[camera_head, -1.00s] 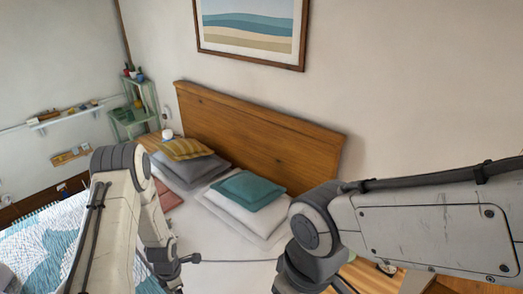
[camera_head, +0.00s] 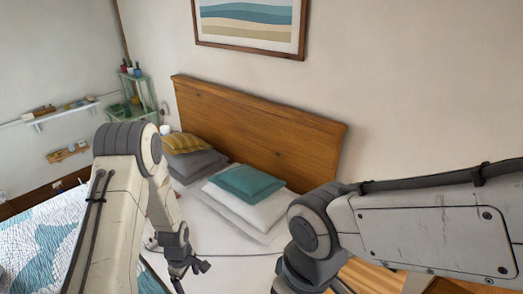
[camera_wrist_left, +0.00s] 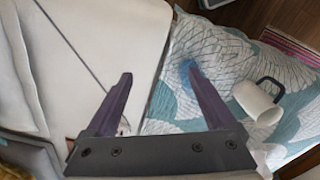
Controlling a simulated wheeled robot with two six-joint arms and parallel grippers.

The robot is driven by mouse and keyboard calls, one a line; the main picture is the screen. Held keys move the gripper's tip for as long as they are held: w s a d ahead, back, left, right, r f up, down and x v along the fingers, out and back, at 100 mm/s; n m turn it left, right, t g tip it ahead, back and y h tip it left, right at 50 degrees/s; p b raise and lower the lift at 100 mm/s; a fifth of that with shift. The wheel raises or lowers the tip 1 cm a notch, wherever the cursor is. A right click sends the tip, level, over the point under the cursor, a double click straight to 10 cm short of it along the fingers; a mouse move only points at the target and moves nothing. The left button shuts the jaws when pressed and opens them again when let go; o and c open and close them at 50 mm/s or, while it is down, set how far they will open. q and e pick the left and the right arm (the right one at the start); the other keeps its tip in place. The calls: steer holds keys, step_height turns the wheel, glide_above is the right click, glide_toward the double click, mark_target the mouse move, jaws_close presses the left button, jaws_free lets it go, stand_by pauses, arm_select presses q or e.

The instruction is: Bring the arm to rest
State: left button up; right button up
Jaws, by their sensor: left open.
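My left arm comes in from the left in the head view, its elbow raised and its forearm hanging down. My left gripper (camera_head: 190,282) is low over the white part of the bed. In the left wrist view the two dark fingers of this gripper (camera_wrist_left: 158,75) stand wide apart with nothing between them. My right arm crosses the right side of the head view; its gripper is out of the picture.
Below lies the bed with a white sheet (camera_wrist_left: 75,60) and a blue-and-white quilt (camera_wrist_left: 200,50). A white mug (camera_wrist_left: 256,101) with a dark handle lies on the quilt. Pillows, a teal one (camera_head: 245,182) among them, lean by the wooden headboard (camera_head: 260,130). A green shelf (camera_head: 137,97) stands in the corner.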

arm_select(q)
steer(key=shift+s+d+f+m+b, duration=0.25)
steer(key=shift+d+m+b, duration=0.2)
steer(key=shift+m+b, duration=1)
steer(key=shift+s+d+f+m+b, duration=0.1)
steer(key=shift+d+f+m+b, duration=0.25)
steer(key=shift+m+b, duration=1.1)
steer(key=shift+s+d+f+m+b, duration=0.2)
steer(key=shift+d+m+b, duration=0.4)
steer(key=shift+m, duration=1.5)
steer(key=shift+r, duration=0.1)
